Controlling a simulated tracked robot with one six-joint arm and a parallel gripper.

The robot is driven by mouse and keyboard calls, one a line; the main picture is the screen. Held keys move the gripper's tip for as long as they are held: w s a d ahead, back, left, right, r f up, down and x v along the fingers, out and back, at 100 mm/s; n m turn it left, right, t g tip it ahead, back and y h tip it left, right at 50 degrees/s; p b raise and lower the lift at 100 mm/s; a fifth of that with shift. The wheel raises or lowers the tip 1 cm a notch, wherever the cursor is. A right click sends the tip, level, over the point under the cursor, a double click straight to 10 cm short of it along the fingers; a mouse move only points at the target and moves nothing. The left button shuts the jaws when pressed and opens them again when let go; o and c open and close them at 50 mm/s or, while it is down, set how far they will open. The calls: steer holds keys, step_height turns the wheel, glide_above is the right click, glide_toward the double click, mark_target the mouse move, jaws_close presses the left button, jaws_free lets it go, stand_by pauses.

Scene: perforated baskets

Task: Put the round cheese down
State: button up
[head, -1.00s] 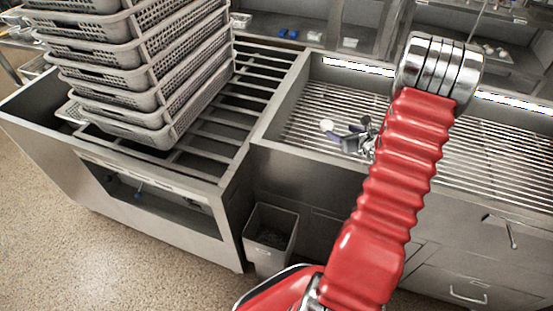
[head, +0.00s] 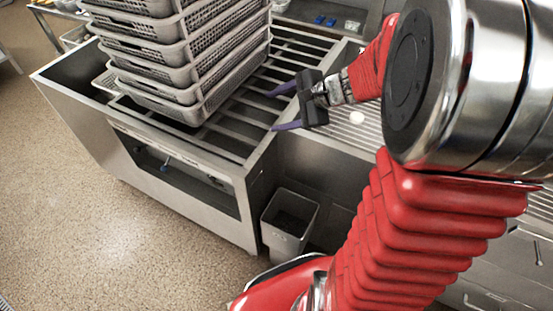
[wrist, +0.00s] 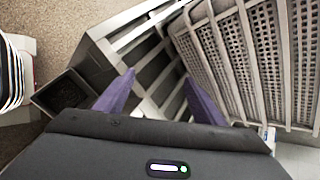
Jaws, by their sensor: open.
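A small, pale round thing, which looks like the round cheese (head: 357,118), lies on the slatted surface of the sink-like counter (head: 345,135), just right of my gripper in the head view. My gripper (head: 272,111) is open, its two purple fingers apart with nothing between them. It is over the slatted rack left of the counter, pointing left toward the basket stack. In the wrist view the open fingers (wrist: 159,76) show rack bars and baskets beyond them, and the cheese is not visible there.
A tall stack of grey perforated baskets (head: 190,55) stands on the slatted metal rack (head: 238,124), to the left of my gripper. A grey bin (head: 290,212) stands on the floor in front. Open floor lies at the left.

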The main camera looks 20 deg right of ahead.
steer(key=s+a+r+n+h, duration=0.2)
steer(key=s+a+n, duration=0.1)
steer(key=s+n, duration=0.3)
steer(key=s+a+r+n+g+h, duration=0.1)
steer(key=s+a+r+n, duration=0.1)
steer(key=s+n, duration=0.4)
steer(key=s+a+r+n+g+h, duration=0.1)
steer(key=s+a+r+n+h, duration=0.1)
steer(key=s+n, duration=0.4)
steer(key=s+a+r, duration=0.1)
steer(key=s+a, duration=0.1)
steer(key=shift+s+a+h, duration=0.25)
steer(key=shift+a+h, duration=0.05)
